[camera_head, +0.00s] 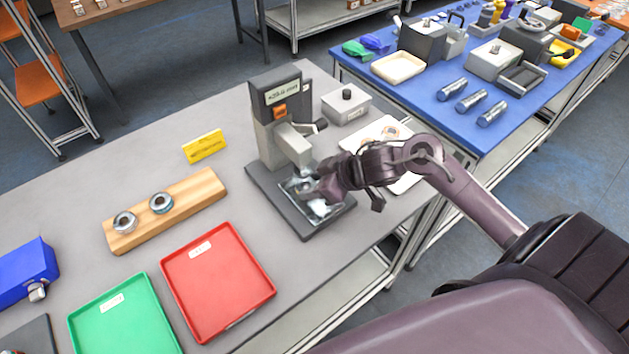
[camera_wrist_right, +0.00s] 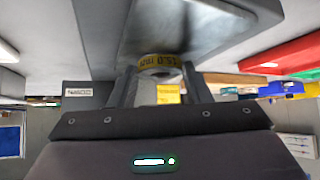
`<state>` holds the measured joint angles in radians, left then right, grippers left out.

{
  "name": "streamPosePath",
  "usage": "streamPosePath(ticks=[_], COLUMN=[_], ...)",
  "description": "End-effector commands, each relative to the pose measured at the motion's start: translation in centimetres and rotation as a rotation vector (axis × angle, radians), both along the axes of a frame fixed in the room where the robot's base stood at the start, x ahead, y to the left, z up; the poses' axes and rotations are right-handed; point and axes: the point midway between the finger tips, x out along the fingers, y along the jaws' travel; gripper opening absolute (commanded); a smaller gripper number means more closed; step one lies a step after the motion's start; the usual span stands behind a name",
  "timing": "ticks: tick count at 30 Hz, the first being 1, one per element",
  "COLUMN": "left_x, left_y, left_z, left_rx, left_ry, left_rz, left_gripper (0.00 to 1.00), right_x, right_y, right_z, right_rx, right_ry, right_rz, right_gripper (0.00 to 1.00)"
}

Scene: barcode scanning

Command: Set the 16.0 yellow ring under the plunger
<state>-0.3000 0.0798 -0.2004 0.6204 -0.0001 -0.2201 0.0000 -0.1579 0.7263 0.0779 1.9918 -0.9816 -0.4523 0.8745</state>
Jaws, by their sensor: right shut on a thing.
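The yellow ring (camera_wrist_right: 160,62) is between the fingertips of my right gripper (camera_wrist_right: 160,76) in the wrist view, with printed figures on its band that I cannot read surely. In the head view my right gripper (camera_head: 318,190) is shut over the base plate (camera_head: 330,219) of the grey press gauge (camera_head: 275,110), low and in front of its column. The plunger (camera_head: 306,164) comes down from the press head just beside the fingers. The ring is mostly hidden there, so I cannot tell whether it touches the plate or is centred. My left gripper is not in view.
A wooden rack (camera_head: 190,204) holds two rings at the left. A red tray (camera_head: 262,293) and a green tray (camera_head: 150,335) lie at the front. A yellow sign (camera_head: 205,146), a grey box (camera_head: 346,106) and a white tray (camera_head: 405,185) stand around the press.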

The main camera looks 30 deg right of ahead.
Motion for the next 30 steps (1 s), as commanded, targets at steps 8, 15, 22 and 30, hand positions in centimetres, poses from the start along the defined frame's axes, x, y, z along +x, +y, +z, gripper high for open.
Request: streamPosePath(ticks=[8, 15, 22, 30], left_x=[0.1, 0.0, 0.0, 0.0], left_y=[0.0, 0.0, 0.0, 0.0], left_z=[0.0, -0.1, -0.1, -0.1], left_rx=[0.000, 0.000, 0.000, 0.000], left_ry=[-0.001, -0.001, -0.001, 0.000], left_rz=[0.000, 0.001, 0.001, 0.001], left_gripper=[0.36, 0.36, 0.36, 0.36], right_x=[0.0, 0.0, 0.0, -1.0], right_y=[0.0, 0.0, -0.1, -0.8], right_z=[-0.1, -0.3, -0.3, 1.2], right_rx=[0.000, -0.001, 0.000, -0.003], right_ry=[-0.004, -0.002, -0.002, -0.004], right_rz=[-0.001, 0.000, 0.000, 0.001], right_gripper=[0.12, 0.63, 0.66, 0.66])
